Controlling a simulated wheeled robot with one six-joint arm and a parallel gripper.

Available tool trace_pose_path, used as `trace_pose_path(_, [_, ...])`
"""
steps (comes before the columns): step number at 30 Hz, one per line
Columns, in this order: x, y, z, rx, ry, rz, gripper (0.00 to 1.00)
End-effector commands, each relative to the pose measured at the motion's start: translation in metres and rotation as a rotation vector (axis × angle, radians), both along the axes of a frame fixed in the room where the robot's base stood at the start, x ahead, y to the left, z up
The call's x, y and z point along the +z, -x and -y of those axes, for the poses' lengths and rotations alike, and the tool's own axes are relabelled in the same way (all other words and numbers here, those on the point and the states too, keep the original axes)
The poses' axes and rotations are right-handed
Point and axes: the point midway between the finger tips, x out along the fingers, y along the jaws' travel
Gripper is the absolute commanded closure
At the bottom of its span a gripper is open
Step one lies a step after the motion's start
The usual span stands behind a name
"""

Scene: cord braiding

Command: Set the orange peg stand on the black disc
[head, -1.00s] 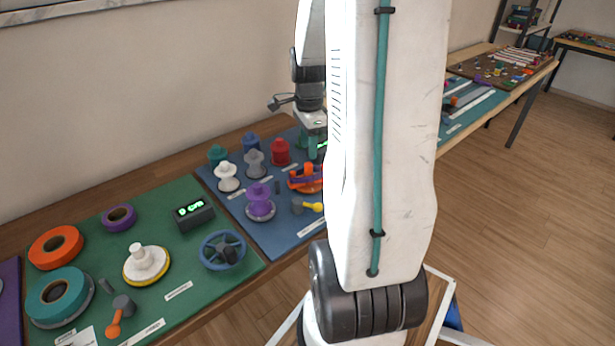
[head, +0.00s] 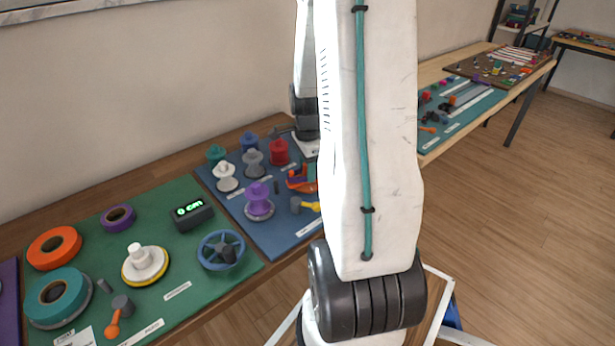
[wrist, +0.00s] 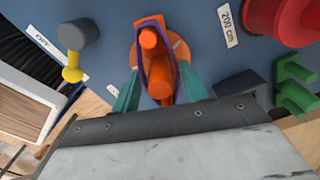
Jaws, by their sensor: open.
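The orange peg stand (wrist: 154,68) is in the upper middle of the wrist view, with a rounded peg rising from it. A purple band runs along its sides, and a round orange part shows behind it. In the head view, part of the orange stand (head: 297,181) shows on the blue mat, beside my arm. My gripper (wrist: 158,88) is open, its teal fingers on the left and right of the stand's near end. I cannot tell whether they touch it. I cannot make out a black disc in either view.
A purple spool (head: 259,202), a red spool (head: 279,152) and a grey hammer-like tool with a yellow handle (wrist: 72,48) lie around it. A dark block (wrist: 241,90) and a green part (wrist: 294,88) are to the right. The green mat (head: 200,285) holds rolls and a wheel.

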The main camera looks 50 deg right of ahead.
Motion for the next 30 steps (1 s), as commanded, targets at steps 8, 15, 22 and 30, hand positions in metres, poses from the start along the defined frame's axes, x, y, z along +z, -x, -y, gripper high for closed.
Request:
trace_pose_path(8, [0.0, 0.0, 0.0, 0.0, 0.0, 0.0, 0.97])
trace_pose_path(15, [0.01, -0.001, 0.0, 0.0, 0.001, 0.002, 1.0])
trace_pose_path(22, [0.029, 0.0, 0.0, 0.0, 0.001, 0.002, 1.0])
trace_pose_path(30, [0.051, 0.0, 0.0, 0.0, 0.001, 0.002, 1.0])
